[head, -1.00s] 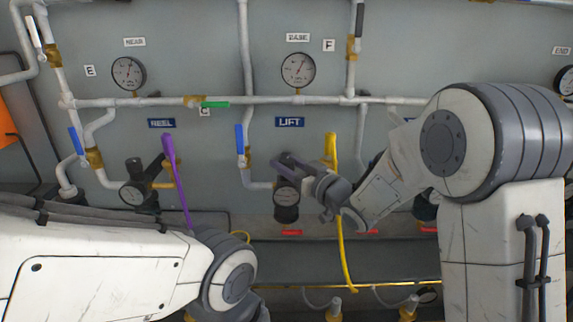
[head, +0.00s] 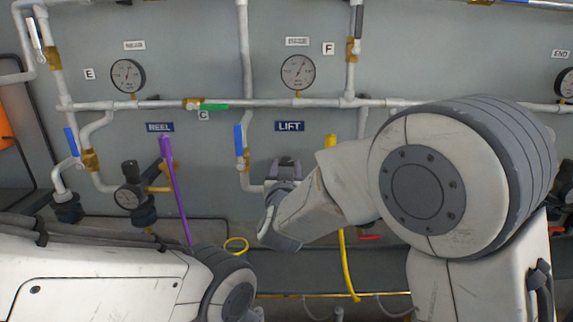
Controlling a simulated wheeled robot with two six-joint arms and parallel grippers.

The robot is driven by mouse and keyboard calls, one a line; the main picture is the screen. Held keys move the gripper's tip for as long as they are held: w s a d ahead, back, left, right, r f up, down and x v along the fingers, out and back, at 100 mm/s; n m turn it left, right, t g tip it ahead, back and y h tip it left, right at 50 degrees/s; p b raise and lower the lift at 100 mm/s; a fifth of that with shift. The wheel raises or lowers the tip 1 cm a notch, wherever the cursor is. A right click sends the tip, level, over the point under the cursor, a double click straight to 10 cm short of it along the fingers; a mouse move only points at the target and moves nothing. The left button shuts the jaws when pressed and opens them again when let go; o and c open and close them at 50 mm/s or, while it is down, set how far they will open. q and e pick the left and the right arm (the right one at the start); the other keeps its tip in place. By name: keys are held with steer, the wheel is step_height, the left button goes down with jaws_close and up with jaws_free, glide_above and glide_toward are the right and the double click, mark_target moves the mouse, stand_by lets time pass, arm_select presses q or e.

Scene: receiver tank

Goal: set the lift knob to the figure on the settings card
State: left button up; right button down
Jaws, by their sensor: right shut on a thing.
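The LIFT label (head: 289,126) is on the grey panel. Below it my right gripper (head: 284,170) is shut on the lift knob, at the top of the LIFT regulator. The fingers and my right wrist cover nearly all of the knob and the regulator body, so the LIFT gauge face and any figure on it are hidden. I cannot make out a settings card in this view. My left arm comes in at the lower left; its gripper is not in view.
The REEL regulator (head: 130,195) with its small gauge stands left of LIFT. A blue valve handle (head: 239,139) is close left of my right gripper. Pipes cross above.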

mark_target(288, 163)
steer(key=m+h+p, duration=0.2)
steer(key=h, duration=0.1)
steer(key=m+g+h+p, duration=0.1)
steer(key=h+p, duration=0.1)
steer(key=shift+a+r, duration=0.15)
steer(key=shift+r, duration=0.1)
steer(key=shift+f+m+g+h+p, duration=0.15)
steer(key=shift+m+g+h+p, duration=0.85)
steer(key=shift+m+h+p, duration=0.85)
steer(key=shift+n+h+b, duration=0.25)
steer(key=shift+b, duration=0.15)
steer(key=shift+c, duration=1.8)
jaws_free()
steer(key=r, duration=0.4)
steer(key=shift+d+r+p, duration=0.3)
steer(key=shift+r+p, duration=0.05)
steer(key=s+d+r, duration=0.6)
steer(key=d, duration=0.3)
steer(key=shift+d, duration=0.3)
steer(key=shift+r, duration=0.1)
steer(key=shift+c, duration=0.3)
